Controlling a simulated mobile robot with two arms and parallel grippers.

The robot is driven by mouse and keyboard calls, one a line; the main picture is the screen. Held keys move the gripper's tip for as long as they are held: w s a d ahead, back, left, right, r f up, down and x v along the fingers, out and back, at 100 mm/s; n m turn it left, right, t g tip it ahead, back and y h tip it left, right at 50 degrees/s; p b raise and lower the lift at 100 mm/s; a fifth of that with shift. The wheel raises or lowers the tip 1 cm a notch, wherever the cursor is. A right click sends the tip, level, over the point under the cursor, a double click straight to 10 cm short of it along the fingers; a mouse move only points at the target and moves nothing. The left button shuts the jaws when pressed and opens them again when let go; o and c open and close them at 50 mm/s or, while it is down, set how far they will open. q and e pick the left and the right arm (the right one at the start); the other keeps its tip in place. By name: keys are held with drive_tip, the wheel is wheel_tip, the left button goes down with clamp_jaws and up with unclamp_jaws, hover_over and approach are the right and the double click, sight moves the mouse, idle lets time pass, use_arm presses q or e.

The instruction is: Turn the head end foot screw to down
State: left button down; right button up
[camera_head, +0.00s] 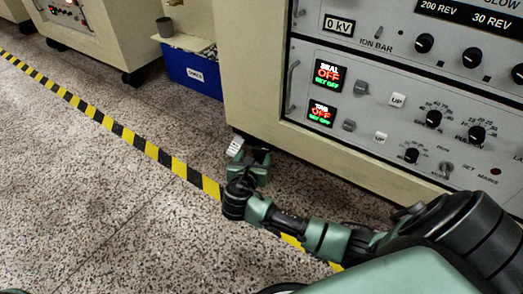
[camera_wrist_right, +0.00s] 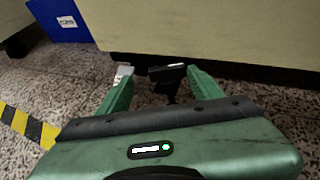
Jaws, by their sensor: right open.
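The machine cabinet (camera_head: 262,70) is cream with a grey control panel; its lower edge also shows in the right wrist view (camera_wrist_right: 220,35). My right gripper (camera_head: 250,150) is low by the floor at the cabinet's near lower corner. In the right wrist view its green fingers (camera_wrist_right: 152,76) are apart. A dark part (camera_wrist_right: 167,74) shows between them, just under the cabinet's edge. It may be the foot screw, but shadow hides its shape and I cannot tell whether a finger touches it. The head view does not show the screw clearly. My left gripper is out of view.
A blue bin (camera_head: 190,72) stands on the floor left of the cabinet and also shows in the right wrist view (camera_wrist_right: 58,22). Yellow-black floor tape (camera_head: 150,151) runs diagonally past the cabinet. The speckled floor (camera_head: 90,200) left of the tape is clear.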

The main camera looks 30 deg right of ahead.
sight(260, 150)
drive_tip(key=b+x, duration=0.1)
drive_tip(key=x, duration=0.1)
drive_tip(key=b+x, duration=0.2)
drive_tip(key=s+b+x, duration=0.1)
drive_tip(key=b+x, duration=0.1)
drive_tip(key=shift+w+d+f, duration=0.1)
drive_tip(key=shift+d+f, duration=0.15)
drive_tip(key=shift+f, duration=0.15)
drive_tip(key=shift+w+d+f+g+b, duration=0.1)
drive_tip(key=shift+w+d+g+b, duration=0.2)
drive_tip(key=shift+w+d+b, duration=0.4)
drive_tip(key=shift+s+a, duration=0.1)
drive_tip(key=shift+s, duration=0.05)
